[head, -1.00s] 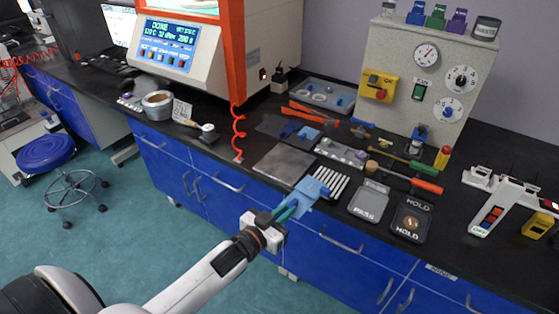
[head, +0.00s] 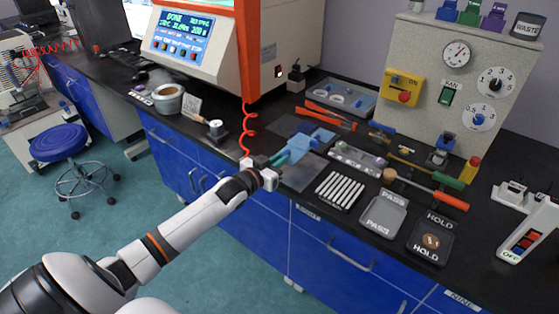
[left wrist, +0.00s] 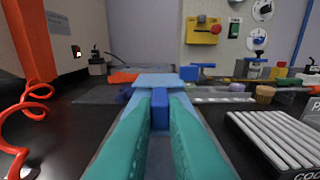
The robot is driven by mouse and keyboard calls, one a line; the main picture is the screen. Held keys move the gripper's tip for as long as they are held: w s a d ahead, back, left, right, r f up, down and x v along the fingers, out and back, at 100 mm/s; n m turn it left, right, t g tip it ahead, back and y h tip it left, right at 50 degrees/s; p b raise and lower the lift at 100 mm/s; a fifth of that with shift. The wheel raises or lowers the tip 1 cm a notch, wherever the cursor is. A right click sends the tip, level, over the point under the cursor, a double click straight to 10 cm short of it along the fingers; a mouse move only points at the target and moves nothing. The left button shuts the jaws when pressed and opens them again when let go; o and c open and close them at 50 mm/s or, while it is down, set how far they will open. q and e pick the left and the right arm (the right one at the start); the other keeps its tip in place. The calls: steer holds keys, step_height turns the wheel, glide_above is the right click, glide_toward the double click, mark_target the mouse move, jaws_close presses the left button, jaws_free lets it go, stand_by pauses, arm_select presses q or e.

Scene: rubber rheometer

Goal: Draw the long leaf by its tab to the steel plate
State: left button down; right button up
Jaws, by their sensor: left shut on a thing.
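My left gripper (head: 277,159) is shut on the tab (left wrist: 160,105) of a light blue leaf. The leaf (head: 302,147) extends away from the fingertips over the far part of the grey steel plate (head: 299,177). The leaf also shows ahead of the green fingers in the left wrist view (left wrist: 157,80). The leaf and gripper hide part of the plate. I cannot tell whether the leaf touches the plate. My right gripper is not in view.
A cooling rack with white bars (head: 340,190) stands right of the plate. The PASS tray (head: 384,214) and HOLD tray (head: 430,240) lie farther right. A red coiled cord (head: 247,130) hangs at the left. A parts tray (head: 357,160) and orange-handled tools (head: 330,118) lie behind.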

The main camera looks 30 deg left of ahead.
arm_select(q)
steer(key=shift+p, duration=0.35)
steer(key=shift+f+b, duration=1.9)
steer(key=shift+f, duration=0.9)
steer(key=c, duration=1.4)
jaws_free()
steer(key=shift+s+r+p, duration=0.4)
steer(key=shift+p, duration=0.3)
steer(key=s+r+p, duration=0.1)
steer(key=p, duration=0.1)
steer(key=s+r+p, duration=0.1)
steer(key=s+p, duration=0.1)
steer(key=s+r+p, duration=0.1)
steer(key=s+p, duration=0.1)
steer(key=shift+s+a+r, duration=0.1)
steer(key=shift+s+a, duration=0.05)
steer(key=shift+a, duration=0.05)
